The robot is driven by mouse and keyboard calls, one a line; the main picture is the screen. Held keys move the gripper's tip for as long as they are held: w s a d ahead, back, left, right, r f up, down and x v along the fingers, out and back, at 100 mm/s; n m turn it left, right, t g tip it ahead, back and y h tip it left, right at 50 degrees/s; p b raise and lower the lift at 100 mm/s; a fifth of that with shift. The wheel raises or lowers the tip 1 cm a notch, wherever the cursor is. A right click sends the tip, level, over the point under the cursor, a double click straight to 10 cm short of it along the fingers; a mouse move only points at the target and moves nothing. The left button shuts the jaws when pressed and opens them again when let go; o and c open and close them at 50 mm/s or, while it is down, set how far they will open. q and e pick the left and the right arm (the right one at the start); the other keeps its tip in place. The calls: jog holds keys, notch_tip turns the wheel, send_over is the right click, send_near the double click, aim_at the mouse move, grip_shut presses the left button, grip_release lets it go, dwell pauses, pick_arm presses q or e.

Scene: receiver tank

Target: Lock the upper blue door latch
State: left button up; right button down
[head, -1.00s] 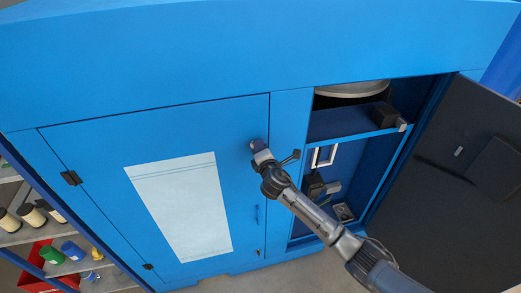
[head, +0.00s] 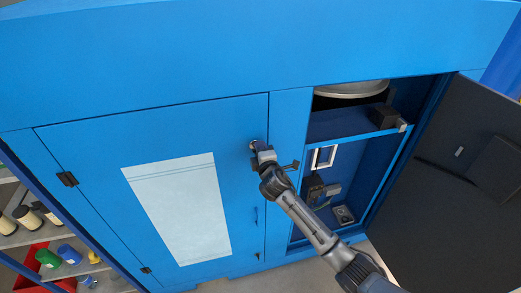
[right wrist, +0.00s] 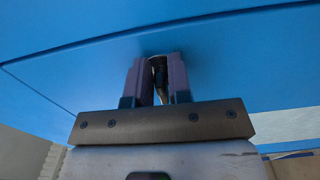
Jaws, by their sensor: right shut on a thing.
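The closed blue door (head: 90,180) with a pale panel fills the left of the cabinet in the head view. My right gripper (head: 256,148) is at the upper part of this door, near its right edge. In the right wrist view its two purple-grey finger pads (right wrist: 158,78) are shut on the small upper latch (right wrist: 159,70), a dark and metallic piece at the door face. In the head view the gripper mostly hides this latch. A lower handle (head: 256,216) sits further down the same edge. My left gripper is not in view.
The right compartment stands open, with its dark door (head: 450,170) swung out to the right. Inside are a blue shelf (head: 360,132) and dark fittings. Shelves with jars and a red bin (head: 32,262) stand at the lower left.

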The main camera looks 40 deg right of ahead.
jog(key=c, duration=1.2)
grip_release()
jog(key=shift+b+v, duration=0.3)
jog(key=shift+v, duration=6.6)
